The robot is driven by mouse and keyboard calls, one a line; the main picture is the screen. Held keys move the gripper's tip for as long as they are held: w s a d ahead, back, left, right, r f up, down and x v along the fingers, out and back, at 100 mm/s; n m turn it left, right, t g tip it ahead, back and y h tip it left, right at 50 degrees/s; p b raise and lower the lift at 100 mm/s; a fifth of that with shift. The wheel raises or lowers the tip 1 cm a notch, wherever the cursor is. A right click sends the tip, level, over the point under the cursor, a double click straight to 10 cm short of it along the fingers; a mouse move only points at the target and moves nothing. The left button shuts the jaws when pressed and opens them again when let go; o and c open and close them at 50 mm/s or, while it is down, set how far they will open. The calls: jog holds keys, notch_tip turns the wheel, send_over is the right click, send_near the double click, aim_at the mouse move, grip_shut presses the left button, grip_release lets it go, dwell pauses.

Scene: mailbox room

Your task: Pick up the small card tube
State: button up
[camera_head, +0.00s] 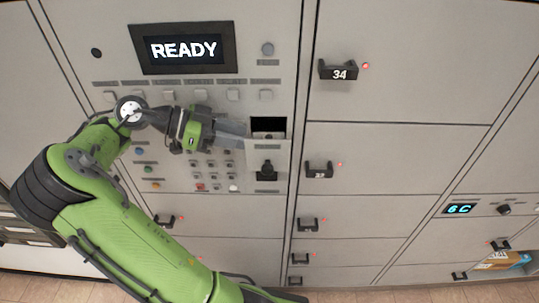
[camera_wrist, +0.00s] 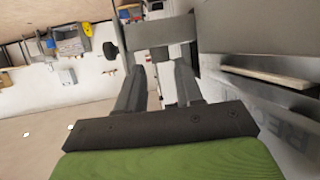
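I cannot make out the small card tube with certainty in either view. A dark opening (camera_head: 268,125) in the grey control panel holds something small and low that I cannot identify. My gripper (camera_head: 238,135) is just left of this opening, its fingers pointing right towards it. In the wrist view my gripper (camera_wrist: 157,82) has its two grey fingers apart, with an empty gap between them. A grey block (camera_wrist: 160,32) lies beyond the fingertips.
A black knob (camera_head: 266,170) sticks out below the opening. The READY screen (camera_head: 184,49) is above my gripper, with small buttons (camera_head: 212,172) beneath it. Locker doors with black handles, such as handle 34 (camera_head: 338,70), fill the right. Open floor (camera_wrist: 60,120) shows in the wrist view.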

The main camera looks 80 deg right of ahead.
jog(key=x, duration=0.3)
jog(key=b+x, duration=0.1)
jog(key=x, duration=0.2)
jog(key=shift+s+r, duration=0.15)
jog(key=shift+s, duration=0.25)
jog(key=shift+w, duration=0.15)
jog(key=shift+c, duration=0.3)
jog(key=shift+r, duration=0.1)
grip_shut()
